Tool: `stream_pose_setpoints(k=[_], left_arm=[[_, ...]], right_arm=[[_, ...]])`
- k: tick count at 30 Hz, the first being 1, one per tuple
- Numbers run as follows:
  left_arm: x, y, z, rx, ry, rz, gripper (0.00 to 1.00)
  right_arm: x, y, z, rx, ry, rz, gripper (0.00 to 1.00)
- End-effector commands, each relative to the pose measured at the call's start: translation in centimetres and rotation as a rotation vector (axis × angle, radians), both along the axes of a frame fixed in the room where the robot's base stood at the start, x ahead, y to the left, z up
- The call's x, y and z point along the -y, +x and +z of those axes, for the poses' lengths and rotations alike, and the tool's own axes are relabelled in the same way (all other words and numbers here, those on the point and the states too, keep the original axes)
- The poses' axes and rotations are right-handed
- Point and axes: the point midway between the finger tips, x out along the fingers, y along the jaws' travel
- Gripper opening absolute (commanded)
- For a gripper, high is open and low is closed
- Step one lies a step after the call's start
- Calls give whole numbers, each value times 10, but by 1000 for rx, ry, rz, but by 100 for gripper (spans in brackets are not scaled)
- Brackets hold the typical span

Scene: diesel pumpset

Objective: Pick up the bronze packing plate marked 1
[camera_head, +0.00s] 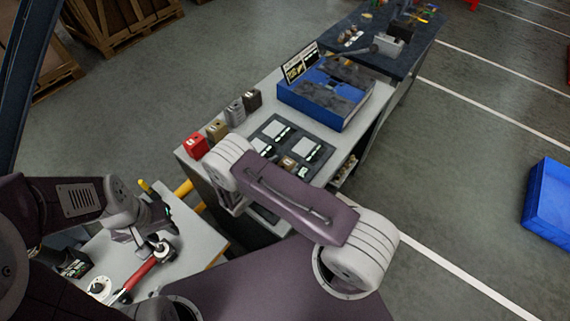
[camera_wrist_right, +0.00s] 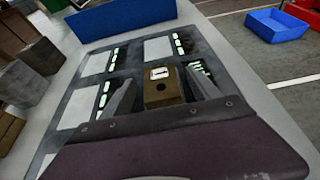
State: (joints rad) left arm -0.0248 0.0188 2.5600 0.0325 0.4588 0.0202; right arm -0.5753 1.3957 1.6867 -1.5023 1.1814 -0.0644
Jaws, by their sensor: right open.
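A bronze block-like plate (camera_wrist_right: 163,93) with a white label and a small round hole stands on the dark board in the right wrist view. The label carries a dark mark that looks like a 1 on its side. In the head view the plate (camera_head: 288,163) shows small, just beyond my right arm. My right gripper (camera_wrist_right: 162,97) is open, with one finger on each side of the plate and visible gaps to it. Whether the fingers reach the board is hidden. My left gripper (camera_head: 154,226) is over the left bench; its fingers are unclear.
The dark board (camera_head: 283,126) has several pale panels. A red block (camera_head: 196,145), a tan block (camera_head: 217,130) and darker blocks line the table's left edge. A blue tray (camera_head: 325,95) stands behind. A red-handled tool (camera_head: 146,270) is by my left gripper.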

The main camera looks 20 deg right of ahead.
Motion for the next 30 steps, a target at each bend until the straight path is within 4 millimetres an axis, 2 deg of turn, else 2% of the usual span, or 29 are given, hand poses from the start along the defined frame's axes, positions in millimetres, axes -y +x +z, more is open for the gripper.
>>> stream_pose_setpoints(k=[6, 8, 14, 25, 30], left_arm=[[0, 0, 0, 0, 0, 0, 36], [0, 0, 0, 0, 0, 0, 36], [0, 0, 0, 0, 0, 0, 36], [0, 0, 0, 0, 0, 0, 36], [0, 0, -3, 0, 0, 0, 36]], right_arm=[[1, 1, -1, 0, 0, 1, 71], [1, 1, -1, 0, 0, 1, 57], [1, 1, -1, 0, 0, 1, 1], [1, 2, 1, 2, -1, 1, 0], [1, 2, 14, 3, 0, 1, 0]])
